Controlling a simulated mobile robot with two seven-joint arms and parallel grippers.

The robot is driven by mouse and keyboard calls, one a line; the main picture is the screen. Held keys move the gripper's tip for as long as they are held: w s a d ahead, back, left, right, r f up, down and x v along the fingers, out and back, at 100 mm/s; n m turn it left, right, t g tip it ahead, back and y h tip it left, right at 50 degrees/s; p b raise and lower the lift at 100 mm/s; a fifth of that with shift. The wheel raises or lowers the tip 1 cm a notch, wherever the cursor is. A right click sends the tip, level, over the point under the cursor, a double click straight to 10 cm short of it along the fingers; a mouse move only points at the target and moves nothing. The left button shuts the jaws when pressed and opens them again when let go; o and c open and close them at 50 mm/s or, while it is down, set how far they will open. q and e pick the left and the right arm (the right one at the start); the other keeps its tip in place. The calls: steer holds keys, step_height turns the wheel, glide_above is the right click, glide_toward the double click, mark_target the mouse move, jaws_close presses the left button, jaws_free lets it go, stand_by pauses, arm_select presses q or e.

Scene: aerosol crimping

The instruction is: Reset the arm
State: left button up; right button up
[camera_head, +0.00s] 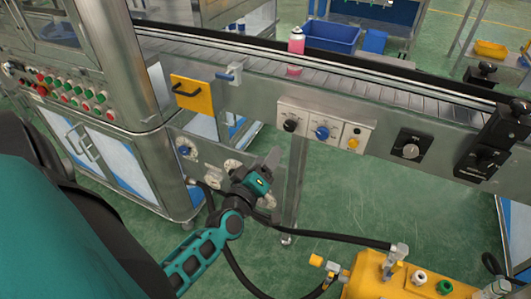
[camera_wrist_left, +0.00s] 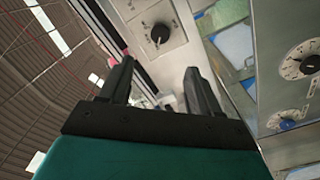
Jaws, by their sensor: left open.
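My left arm comes in from the lower left of the head view. Its gripper (camera_head: 268,172) hangs in front of the conveyor, below the side rail and left of the control boxes. In the left wrist view the two dark fingers of the gripper (camera_wrist_left: 160,85) stand apart with nothing between them. My right gripper is in neither view. A pink can with a white top (camera_head: 295,50) stands upright on the conveyor, well beyond my left gripper.
The conveyor (camera_head: 400,95) runs across the head view. Control boxes (camera_head: 325,130) and a yellow plate (camera_head: 192,95) are on its front. A metal machine cabinet (camera_head: 110,160) stands left. A yellow unit with hoses (camera_head: 375,280) stands lower right. A blue bin (camera_head: 331,36) is behind the conveyor.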

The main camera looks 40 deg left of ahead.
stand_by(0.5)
arm_select(q)
steer(key=s+d+f+m+g+h, duration=0.6)
steer(key=s+d+f+m, duration=0.4)
steer(key=s+d+m, duration=0.2)
steer(key=d+m, duration=0.2)
steer(key=m, duration=0.1)
steer(key=shift+s+d+g, duration=0.2)
steer(key=shift+g, duration=0.2)
steer(key=shift+o, duration=0.2)
steer(key=shift+f, duration=0.15)
